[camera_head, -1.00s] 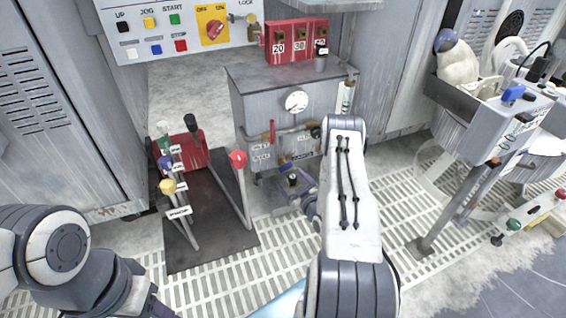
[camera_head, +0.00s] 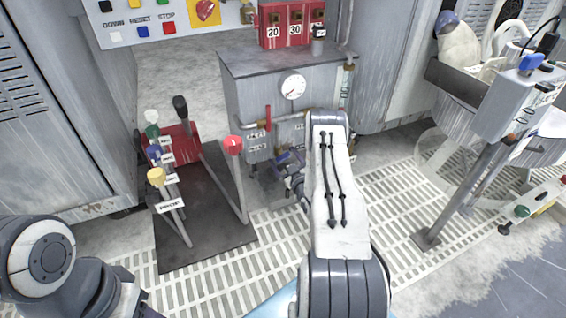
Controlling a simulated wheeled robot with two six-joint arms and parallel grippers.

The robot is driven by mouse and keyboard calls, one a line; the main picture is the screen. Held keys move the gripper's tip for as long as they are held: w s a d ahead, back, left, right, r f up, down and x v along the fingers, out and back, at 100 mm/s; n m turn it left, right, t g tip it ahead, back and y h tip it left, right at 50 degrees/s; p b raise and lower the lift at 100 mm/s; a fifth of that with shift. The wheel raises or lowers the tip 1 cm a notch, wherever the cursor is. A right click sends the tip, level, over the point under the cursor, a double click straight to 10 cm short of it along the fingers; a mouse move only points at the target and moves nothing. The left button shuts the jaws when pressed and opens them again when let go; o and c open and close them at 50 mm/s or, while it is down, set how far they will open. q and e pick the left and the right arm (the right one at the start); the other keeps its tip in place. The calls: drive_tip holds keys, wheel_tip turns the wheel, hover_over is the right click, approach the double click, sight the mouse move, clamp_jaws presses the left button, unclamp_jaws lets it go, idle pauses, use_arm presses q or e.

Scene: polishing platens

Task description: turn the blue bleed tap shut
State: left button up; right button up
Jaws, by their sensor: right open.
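My right gripper (camera_head: 287,161) is open in front of the lower pipework of the grey gauge cabinet (camera_head: 245,85). Its bluish-purple fingers are small and partly covered by my own right arm. I cannot make out the blue bleed tap apart from the fingers. It may be hidden behind the gripper or the arm, and I cannot tell whether they touch. A red-handled tap (camera_head: 267,116) stands upright on the pipe to the left, below a round white gauge (camera_head: 292,87). My left arm shows at the lower left, but its gripper is out of view.
A lever stand with red (camera_head: 233,146), yellow (camera_head: 157,177) and other knobs rises left of my right arm. A red numbered block (camera_head: 290,27) sits on the cabinet. A grey box on a post (camera_head: 519,100) stands at the right. Slatted floor (camera_head: 390,205) lies between.

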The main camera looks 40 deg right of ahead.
drive_tip(key=shift+w, duration=0.15)
drive_tip(key=c, duration=1.4)
drive_tip(key=shift+r+m+p, duration=0.25)
drive_tip(key=shift+m+p, duration=0.85)
drive_tip(key=shift+p, duration=0.15)
drive_tip(key=shift+f+m+p, duration=0.2)
drive_tip(key=shift+m+p, duration=0.2)
drive_tip(key=shift+m, duration=0.4)
drive_tip(key=o, duration=1.4)
